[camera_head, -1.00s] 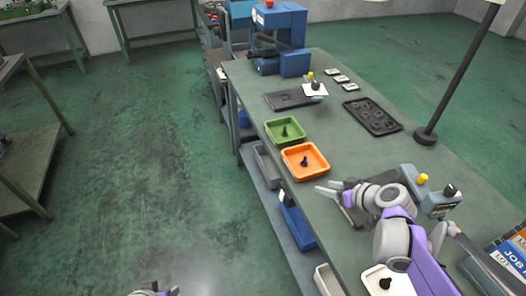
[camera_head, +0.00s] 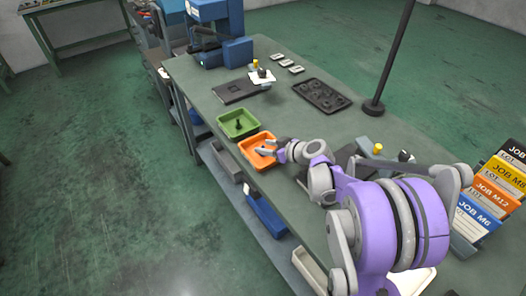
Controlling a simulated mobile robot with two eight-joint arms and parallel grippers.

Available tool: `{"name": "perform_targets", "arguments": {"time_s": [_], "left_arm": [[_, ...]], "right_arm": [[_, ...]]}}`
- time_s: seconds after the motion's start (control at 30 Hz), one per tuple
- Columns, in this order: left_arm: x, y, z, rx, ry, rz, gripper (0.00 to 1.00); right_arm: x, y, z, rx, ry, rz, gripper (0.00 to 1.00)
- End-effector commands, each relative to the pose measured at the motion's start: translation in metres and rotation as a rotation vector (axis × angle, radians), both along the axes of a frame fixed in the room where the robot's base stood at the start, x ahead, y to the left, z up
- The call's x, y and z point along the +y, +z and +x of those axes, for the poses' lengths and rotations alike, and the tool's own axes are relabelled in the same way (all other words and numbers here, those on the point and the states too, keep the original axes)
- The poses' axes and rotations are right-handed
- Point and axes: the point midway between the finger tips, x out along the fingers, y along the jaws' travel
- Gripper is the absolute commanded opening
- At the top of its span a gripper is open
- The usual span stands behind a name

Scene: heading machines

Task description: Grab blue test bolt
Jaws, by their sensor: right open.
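My right gripper (camera_head: 267,147) is open, with its fingers over the orange tray (camera_head: 249,161) on the workbench. The dark blue bolt in that tray is largely hidden by the fingers, and I cannot tell whether they touch it. A green tray (camera_head: 227,131) with a dark bolt (camera_head: 238,125) standing in it is just beyond the orange one. My left gripper is not in view.
A blue machine (camera_head: 215,30) stands at the bench's far end. A black tray with recesses (camera_head: 321,96) and a lamp post (camera_head: 374,106) are at the right. Bins sit below the bench.

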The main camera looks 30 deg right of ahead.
Motion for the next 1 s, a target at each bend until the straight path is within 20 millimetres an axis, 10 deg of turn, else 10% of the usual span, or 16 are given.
{"name": "perform_targets", "arguments": {"time_s": [0.37, 0.67, 1.0], "left_arm": [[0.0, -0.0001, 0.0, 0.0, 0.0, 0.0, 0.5], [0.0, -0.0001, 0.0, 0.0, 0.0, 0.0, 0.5], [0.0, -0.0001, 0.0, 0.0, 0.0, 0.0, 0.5]], "right_arm": [[0.0041, -0.0084, 0.0133, 0.001, 0.0, 0.0, 0.49], [0.0039, -0.0082, 0.0132, 0.001, 0.0, 0.0, 0.0], [0.0039, -0.0081, 0.0132, 0.001, 0.0, 0.0, 0.0]]}}
